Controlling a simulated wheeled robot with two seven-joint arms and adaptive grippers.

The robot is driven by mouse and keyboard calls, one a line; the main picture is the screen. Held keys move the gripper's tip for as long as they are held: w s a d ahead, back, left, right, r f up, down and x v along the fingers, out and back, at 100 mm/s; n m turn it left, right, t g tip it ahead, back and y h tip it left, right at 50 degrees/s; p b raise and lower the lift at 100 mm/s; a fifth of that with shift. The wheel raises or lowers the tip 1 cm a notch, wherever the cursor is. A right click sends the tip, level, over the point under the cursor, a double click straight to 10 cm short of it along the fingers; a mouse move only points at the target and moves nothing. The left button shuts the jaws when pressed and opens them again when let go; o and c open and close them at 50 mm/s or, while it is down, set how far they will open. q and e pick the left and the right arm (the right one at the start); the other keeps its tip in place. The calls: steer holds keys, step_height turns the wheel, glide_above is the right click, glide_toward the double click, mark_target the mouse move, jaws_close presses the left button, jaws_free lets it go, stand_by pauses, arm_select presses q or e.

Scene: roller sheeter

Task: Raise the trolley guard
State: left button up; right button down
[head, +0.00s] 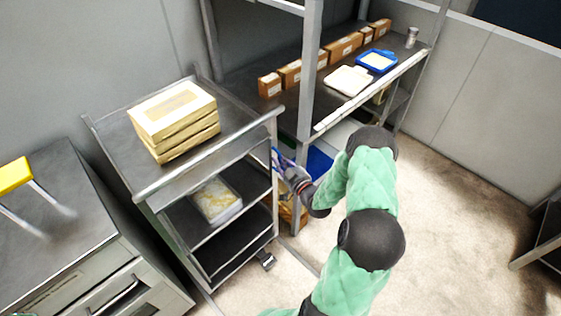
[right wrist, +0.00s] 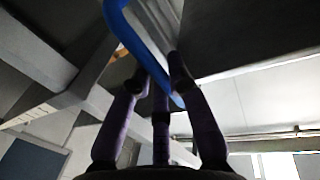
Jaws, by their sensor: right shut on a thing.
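The metal trolley (head: 147,192) stands at left centre in the head view. A blue curved bar (right wrist: 128,32) runs down between my fingers in the right wrist view; I take it for part of the trolley guard, but the rest of the guard is not clear. My right gripper (head: 281,164) is at the trolley's right side, below its top rail, and is shut on this bar. Its purple fingers (right wrist: 158,88) are close around the bar's lower end. My left gripper is out of view.
Stacked cream boxes (head: 175,118) sit on the trolley's top and a clear tub (head: 216,201) on a lower shelf. A metal rack (head: 312,70) with cartons stands close behind my right gripper. The floor at right is open.

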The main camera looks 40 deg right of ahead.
steer(key=c, duration=1.2)
jaws_free()
steer(key=shift+w+r, duration=0.1)
steer(key=shift+r, duration=0.25)
steer(key=shift+o, duration=0.2)
steer(key=shift+f, duration=0.1)
steer(key=s+a, duration=0.2)
steer(key=s, duration=1)
steer(key=w+a+f+m+g+y, duration=0.1)
steer(key=w+a+f+g+y, duration=0.2)
steer(key=a+f, duration=0.45)
steer(key=w+a+f+g+y, duration=0.1)
steer(key=w+a+f+g, duration=0.2)
steer(key=a+f+g, duration=0.35)
steer(key=s+a+f+g+y, duration=0.1)
steer(key=s+a+f+g, duration=0.2)
steer(key=s+a, duration=0.4)
steer(key=s+a+f+g+y, duration=0.1)
steer(key=s+a+f+g, duration=0.3)
steer(key=a, duration=1)
steer(key=s+g, duration=0.1)
steer(key=s, duration=0.2)
steer(key=shift+s+a+f+y, duration=0.25)
steer(key=shift+s+a+y, duration=0.05)
steer(key=shift+s+y, duration=0.1)
